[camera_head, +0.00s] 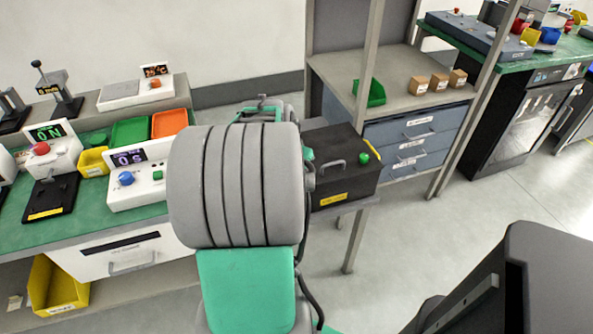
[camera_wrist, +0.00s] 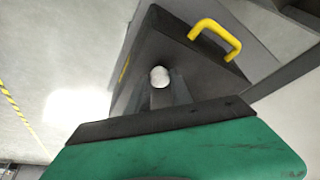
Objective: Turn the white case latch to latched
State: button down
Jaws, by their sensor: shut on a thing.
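In the wrist view, the white case latch (camera_wrist: 159,76) is a small round white knob on the face of a dark case (camera_wrist: 170,45). My gripper (camera_wrist: 160,90) is closed around the latch, with its fingers on either side just below the white end. The latch's turn angle cannot be told from its round end. In the head view, my arm hides the gripper and the latch. A black case (camera_head: 345,185) shows partly behind my arm, on a stand.
The case in the wrist view bears a yellow handle (camera_wrist: 215,33). In the head view, a green knob (camera_head: 364,158) is on the black case. A blue-drawer cabinet (camera_head: 415,125) stands behind it, and a green bench with devices is left.

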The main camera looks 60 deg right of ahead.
jog(key=shift+n, duration=0.4)
jog(key=c, duration=1.1)
grip_release()
jog(key=shift+c, duration=0.2)
jog(key=v, duration=0.7)
jog(key=shift+a+r+p, duration=0.2)
jog(key=shift+r+p, duration=0.2)
